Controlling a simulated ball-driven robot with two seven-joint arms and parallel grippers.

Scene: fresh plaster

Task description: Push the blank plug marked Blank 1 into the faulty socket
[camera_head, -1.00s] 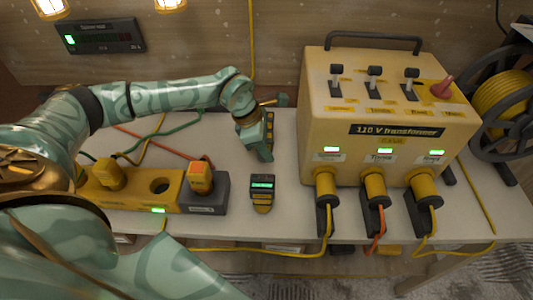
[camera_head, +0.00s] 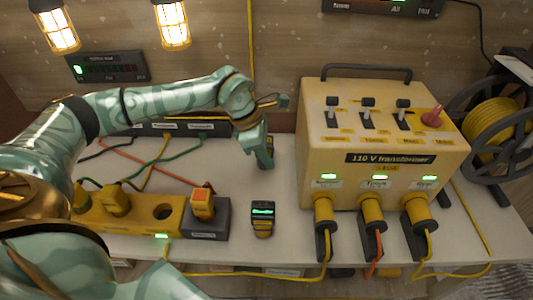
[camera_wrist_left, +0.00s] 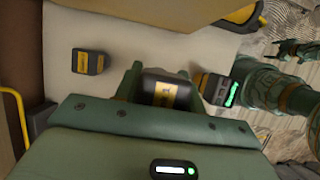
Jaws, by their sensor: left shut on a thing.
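My left gripper (camera_head: 263,154) hangs above the bench's middle, behind the small tester. In the left wrist view, my left gripper (camera_wrist_left: 160,90) is shut on a black plug with a yellow label (camera_wrist_left: 170,95). The label seems to end in a 1. In the head view the gripper mostly hides this plug. The yellow socket strip (camera_head: 138,208) lies at the left, apart from the gripper. One round socket (camera_head: 163,211) in it is open and dark. Its label is too small to read. My right gripper does not show.
A tester with a green display (camera_head: 262,218) lies on the bench. An orange-topped plug (camera_head: 202,203) sits at the strip's right end. The yellow transformer (camera_head: 384,150) stands to the right with cables in front. Another labelled black piece (camera_wrist_left: 88,62) lies in the left wrist view.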

